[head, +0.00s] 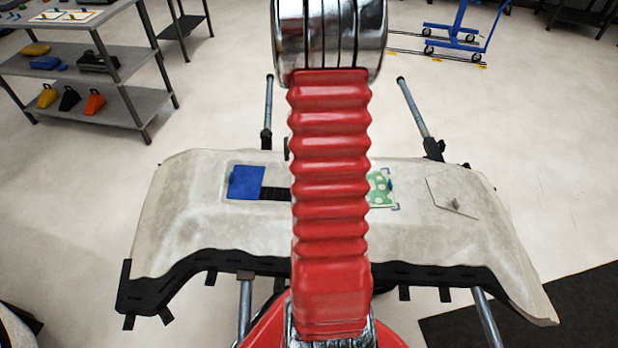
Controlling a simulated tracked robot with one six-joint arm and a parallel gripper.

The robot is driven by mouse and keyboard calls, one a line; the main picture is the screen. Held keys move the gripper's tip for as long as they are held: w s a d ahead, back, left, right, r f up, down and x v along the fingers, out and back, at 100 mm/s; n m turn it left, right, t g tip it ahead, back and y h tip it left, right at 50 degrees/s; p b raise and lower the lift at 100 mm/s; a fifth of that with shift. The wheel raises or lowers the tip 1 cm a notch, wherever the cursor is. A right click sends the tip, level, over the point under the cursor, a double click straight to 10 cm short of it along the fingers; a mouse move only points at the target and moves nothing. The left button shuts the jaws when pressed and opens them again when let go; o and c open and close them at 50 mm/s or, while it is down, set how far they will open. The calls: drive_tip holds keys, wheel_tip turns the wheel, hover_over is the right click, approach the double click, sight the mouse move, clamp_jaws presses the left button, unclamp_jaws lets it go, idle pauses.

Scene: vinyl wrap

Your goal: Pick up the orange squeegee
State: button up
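An orange item (94,102), which looks like the orange squeegee, stands on the lower shelf of a grey rack (152,108) at the left. It is at the right end of a row, beside a black item (69,99) and a yellow one (47,96) of similar shape. My red ribbed arm rises through the middle of the view to a shiny metal joint at the top edge. My gripper is not visible, so its state and place do not show.
A pale panel (450,255) on a stand with a black edge lies in front of me, bearing a blue square (246,182) and a green patterned piece (381,189). A blue cart (458,40) stands at the back right. Open floor lies between rack and panel.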

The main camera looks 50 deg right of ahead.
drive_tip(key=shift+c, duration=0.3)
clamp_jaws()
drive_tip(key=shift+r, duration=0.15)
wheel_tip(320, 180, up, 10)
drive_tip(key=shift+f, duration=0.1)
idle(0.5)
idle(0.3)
